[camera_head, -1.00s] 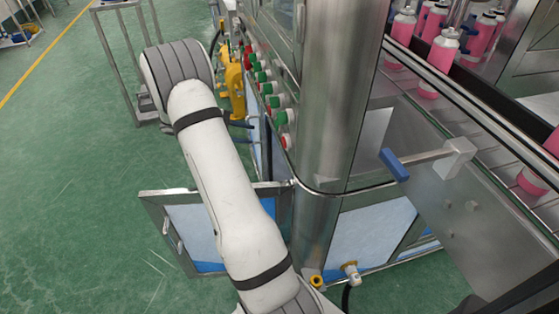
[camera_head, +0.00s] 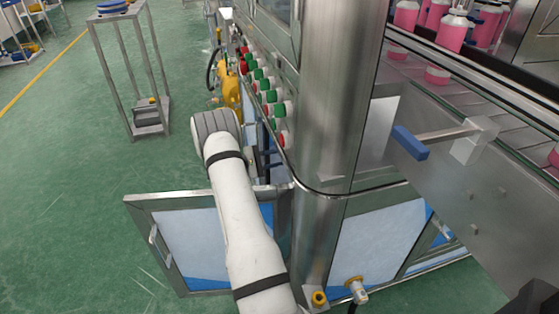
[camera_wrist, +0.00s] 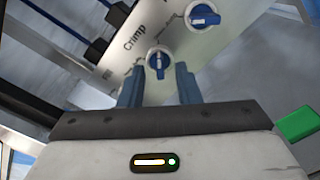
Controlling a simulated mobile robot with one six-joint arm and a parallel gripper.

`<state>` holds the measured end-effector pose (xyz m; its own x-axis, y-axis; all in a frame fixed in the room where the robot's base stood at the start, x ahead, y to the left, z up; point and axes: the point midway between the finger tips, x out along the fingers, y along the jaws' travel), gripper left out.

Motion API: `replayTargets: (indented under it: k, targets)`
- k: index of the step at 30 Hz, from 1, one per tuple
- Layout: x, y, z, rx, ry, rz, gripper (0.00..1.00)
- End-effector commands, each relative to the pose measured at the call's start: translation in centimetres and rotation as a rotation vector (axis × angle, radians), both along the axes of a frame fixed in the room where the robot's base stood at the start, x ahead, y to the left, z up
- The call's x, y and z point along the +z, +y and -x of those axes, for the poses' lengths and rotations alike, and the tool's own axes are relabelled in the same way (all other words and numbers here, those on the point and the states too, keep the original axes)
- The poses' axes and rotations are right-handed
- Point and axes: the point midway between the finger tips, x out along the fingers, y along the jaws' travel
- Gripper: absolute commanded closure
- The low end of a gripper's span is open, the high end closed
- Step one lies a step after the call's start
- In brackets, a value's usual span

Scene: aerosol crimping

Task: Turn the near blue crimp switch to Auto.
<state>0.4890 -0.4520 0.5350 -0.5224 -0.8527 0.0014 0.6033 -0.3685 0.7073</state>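In the wrist view a white panel marked "Crimp" carries a round blue switch (camera_wrist: 158,62) with a light pointer line. A second blue switch (camera_wrist: 203,17) sits above and to the right. My gripper (camera_wrist: 158,72) has its two blue-grey fingers apart, and the lower switch shows between their tips. I cannot tell whether the fingers touch it. Small lettering around the switches is too blurred to read, so its set position is unclear. In the head view my arm hides the gripper and both switches.
In the head view a row of red and green buttons (camera_head: 268,95) runs along the machine's side. An open cabinet door (camera_head: 182,245) stands below beside my arm. A steel post (camera_head: 330,110) stands at right. A green part (camera_wrist: 298,123) is close right of my gripper.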

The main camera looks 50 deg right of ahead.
Motion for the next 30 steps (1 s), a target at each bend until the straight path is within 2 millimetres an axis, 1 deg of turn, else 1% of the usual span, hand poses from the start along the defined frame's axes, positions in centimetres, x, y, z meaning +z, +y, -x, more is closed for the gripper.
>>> replayTargets:
  k: [1,4,13,24,30]
  targets:
    - [-0.11,-0.48,0.33,-0.001,0.0,0.0,0.7]
    - [-0.05,-0.99,0.62,0.0,-0.001,-0.001,0.7]
    - [0.02,-1.17,0.74,0.0,-0.001,-0.001,0.71]
    - [0.01,-1.15,0.73,0.0,-0.001,-0.001,1.0]
    - [-0.01,-1.13,0.74,0.0,0.0,-0.002,1.0]
